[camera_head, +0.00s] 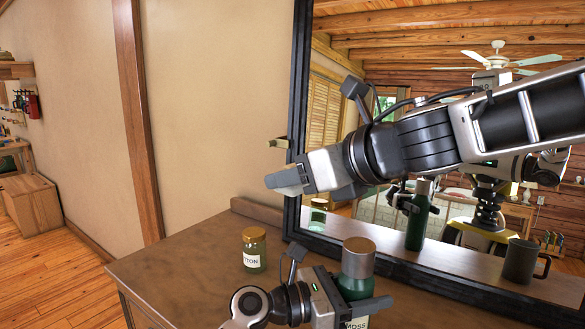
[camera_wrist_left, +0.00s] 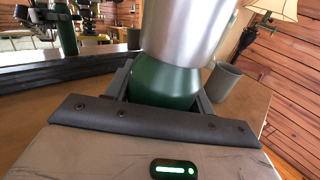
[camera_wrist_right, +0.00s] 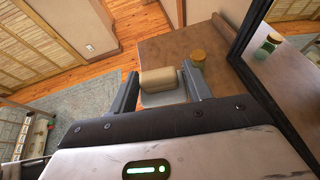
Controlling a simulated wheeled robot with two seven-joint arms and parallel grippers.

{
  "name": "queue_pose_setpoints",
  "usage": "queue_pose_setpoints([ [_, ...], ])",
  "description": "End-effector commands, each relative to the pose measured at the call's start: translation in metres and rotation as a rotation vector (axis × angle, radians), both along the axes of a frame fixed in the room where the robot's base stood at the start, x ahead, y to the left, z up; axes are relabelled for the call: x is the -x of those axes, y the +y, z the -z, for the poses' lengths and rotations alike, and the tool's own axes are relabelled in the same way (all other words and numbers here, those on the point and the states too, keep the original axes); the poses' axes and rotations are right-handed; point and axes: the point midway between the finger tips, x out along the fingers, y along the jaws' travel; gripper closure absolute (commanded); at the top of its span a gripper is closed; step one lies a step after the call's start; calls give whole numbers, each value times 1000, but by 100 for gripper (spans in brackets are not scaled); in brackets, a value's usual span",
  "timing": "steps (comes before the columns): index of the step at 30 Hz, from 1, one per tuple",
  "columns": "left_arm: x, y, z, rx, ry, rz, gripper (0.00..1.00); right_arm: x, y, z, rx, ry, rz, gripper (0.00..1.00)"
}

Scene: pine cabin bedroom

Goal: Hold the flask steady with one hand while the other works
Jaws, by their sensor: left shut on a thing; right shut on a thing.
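A green flask (camera_head: 358,287) with a silver cap and a label reading MOSS stands upright by the dresser's front, low in the head view; its base is out of frame. My left gripper (camera_head: 365,307) is shut around its body below the cap. The left wrist view shows the flask (camera_wrist_left: 165,84) between both fingers. My right gripper (camera_head: 287,181) is raised above the dresser, in front of the mirror, apart from the flask. In the right wrist view it is shut on a tan block (camera_wrist_right: 160,78) with a pale grey lower part. This block is hard to make out in the head view.
A green jar (camera_head: 255,251) with a gold lid stands on the dresser top (camera_head: 185,266), left of the flask. A black-framed mirror (camera_head: 296,110) stands behind, reflecting flask, jar and mug. A grey mug (camera_wrist_left: 221,82) stands beyond the flask. The dresser's left part is clear.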

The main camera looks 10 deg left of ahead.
Motion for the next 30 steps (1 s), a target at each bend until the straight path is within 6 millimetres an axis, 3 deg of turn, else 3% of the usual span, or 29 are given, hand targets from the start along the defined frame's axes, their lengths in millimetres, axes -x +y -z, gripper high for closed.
queue_pose_setpoints([
  [12,0,0,0,0,0,0,78,-3,-74,8,-4,4,-164,76],
  [20,0,0,0,0,0,0,78,-2,-80,17,-3,4,-173,76],
  [30,0,0,0,0,0,0,78,-2,-80,47,-5,5,-171,76],
])
